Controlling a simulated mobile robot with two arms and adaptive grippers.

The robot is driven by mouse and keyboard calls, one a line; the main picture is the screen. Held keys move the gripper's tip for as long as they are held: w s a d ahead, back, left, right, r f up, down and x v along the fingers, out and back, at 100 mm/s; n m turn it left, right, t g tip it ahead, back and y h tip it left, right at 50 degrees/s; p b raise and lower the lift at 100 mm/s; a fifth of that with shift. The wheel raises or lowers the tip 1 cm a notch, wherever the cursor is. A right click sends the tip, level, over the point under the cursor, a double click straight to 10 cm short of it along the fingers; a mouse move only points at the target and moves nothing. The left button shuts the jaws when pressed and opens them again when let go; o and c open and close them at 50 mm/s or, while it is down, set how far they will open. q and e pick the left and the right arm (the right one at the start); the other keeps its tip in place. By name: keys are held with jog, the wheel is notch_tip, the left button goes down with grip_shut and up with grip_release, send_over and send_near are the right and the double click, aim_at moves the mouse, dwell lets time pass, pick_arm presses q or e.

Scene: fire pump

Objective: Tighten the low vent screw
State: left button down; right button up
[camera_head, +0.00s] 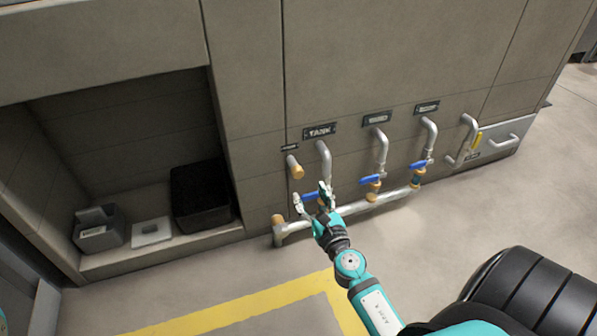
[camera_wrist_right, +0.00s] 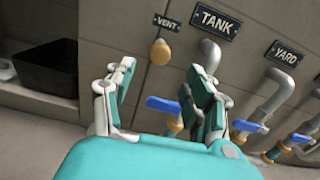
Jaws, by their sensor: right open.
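The vent screw shows as a round brass knob (camera_head: 295,167) on the panel, under a small label at the left of the pipe row. In the right wrist view the knob (camera_wrist_right: 161,52) sits below the VENT plate (camera_wrist_right: 167,22). My right gripper (camera_head: 311,195) is open and empty, just below the knob in the head view. In the right wrist view its two fingers (camera_wrist_right: 160,75) stand apart, with the knob beyond the gap between them. The knob appears apart from both fingers. My left gripper is not in view.
The TANK pipe (camera_head: 325,158) and its blue-handled valve are close beside my right gripper. Two more pipes with blue valve levers (camera_head: 371,179) stand to the right. A low horizontal pipe (camera_head: 345,209) runs near the floor. A dark bin (camera_head: 201,193) stands in the left recess.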

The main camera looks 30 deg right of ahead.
aim_at(299, 175)
jog(key=x, duration=0.9)
jog(key=shift+s, duration=0.1)
grip_shut()
